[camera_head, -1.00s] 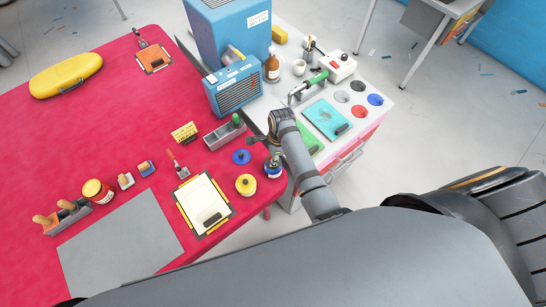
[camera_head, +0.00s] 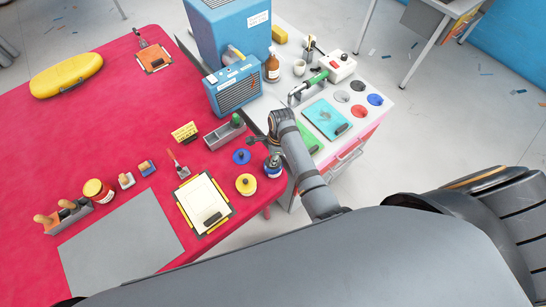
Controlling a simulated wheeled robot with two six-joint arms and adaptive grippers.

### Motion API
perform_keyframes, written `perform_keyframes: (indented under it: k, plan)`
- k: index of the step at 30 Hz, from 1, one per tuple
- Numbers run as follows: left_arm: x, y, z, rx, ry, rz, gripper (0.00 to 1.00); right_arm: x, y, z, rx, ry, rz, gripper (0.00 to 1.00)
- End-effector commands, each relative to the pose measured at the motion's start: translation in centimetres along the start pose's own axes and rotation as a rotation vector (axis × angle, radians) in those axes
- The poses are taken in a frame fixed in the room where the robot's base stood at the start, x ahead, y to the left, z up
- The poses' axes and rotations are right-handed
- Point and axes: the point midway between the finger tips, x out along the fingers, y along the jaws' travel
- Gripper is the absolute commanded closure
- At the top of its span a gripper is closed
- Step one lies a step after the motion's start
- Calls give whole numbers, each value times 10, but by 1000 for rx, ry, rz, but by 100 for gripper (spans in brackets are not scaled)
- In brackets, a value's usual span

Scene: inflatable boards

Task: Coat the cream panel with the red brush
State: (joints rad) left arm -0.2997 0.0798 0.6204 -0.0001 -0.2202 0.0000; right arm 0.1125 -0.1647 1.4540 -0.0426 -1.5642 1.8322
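The cream panel (camera_head: 200,196) lies flat on the red table, held in a dark frame with yellow corners, with a dark handle-like piece on its lower part. A small brush (camera_head: 179,165) with a reddish handle lies just above the panel, apart from it. My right gripper (camera_head: 259,141) is at the table's right edge, above a small jar with a blue label (camera_head: 273,167) and away from the brush and panel. Its fingers are small and dark, and I cannot tell how far apart they are. My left gripper is out of view.
A grey tray (camera_head: 224,135) and a blue heater-like box (camera_head: 235,90) stand behind. A grey mat (camera_head: 120,242) lies bare at left.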

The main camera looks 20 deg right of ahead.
Motion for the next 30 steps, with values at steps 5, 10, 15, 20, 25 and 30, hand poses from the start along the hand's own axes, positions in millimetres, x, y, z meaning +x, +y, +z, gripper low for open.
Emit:
perform_keyframes:
  k: [5,10,15,20,25,30]
  plan:
    - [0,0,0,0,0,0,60,-13,1,2,0,0,2,100]
    - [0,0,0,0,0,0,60,-29,1,4,0,0,1,100]
    - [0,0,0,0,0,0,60,-46,2,5,0,0,0,100]
    - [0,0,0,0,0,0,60,-60,2,8,0,-1,0,100]
    - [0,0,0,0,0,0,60,-69,2,9,0,-1,1,100]
    - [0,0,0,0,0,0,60,-70,2,10,-1,-2,1,100]
